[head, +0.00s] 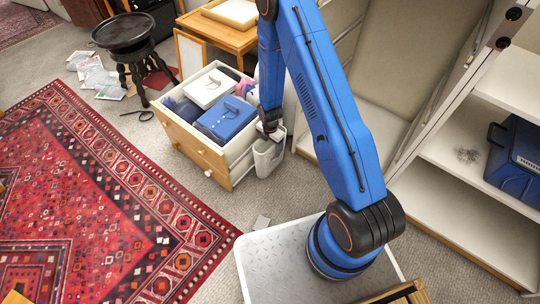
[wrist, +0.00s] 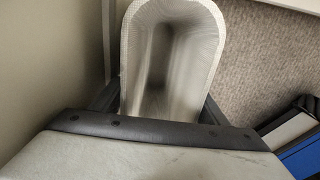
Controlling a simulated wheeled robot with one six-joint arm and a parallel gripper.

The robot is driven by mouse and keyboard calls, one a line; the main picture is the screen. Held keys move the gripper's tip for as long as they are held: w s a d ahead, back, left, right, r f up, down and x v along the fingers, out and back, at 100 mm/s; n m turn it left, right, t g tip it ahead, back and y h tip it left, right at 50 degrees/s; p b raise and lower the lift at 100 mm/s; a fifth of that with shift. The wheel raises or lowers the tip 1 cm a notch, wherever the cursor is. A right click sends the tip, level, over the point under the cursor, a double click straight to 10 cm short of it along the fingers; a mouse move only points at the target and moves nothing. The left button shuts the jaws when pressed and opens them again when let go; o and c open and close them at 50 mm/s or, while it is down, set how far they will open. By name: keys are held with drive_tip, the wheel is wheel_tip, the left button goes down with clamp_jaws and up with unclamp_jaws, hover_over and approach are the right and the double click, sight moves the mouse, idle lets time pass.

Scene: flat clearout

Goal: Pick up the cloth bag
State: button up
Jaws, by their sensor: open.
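The cloth bag (head: 268,160) is pale grey-white and stands upright on the carpet at the right front of the wooden drawer unit. In the wrist view the bag (wrist: 207,50) is seen from above, with its mouth open and its inside empty as far as I can see. My gripper (head: 270,132) points down right at the bag's top. In the wrist view my gripper (wrist: 160,105) is open, with one dark finger at each side of the bag's near end. I cannot tell whether the fingers touch it.
The drawer unit (head: 200,152) stands close on the left, its open top drawer holding a blue box (head: 226,118) and a white box (head: 210,88). A tall cream cabinet (head: 395,60) stands behind, and white shelves (head: 470,195) at right. A red rug (head: 100,200) covers the left floor.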

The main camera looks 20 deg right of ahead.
drive_tip(key=shift+f, duration=0.1)
drive_tip(key=c, duration=1.3)
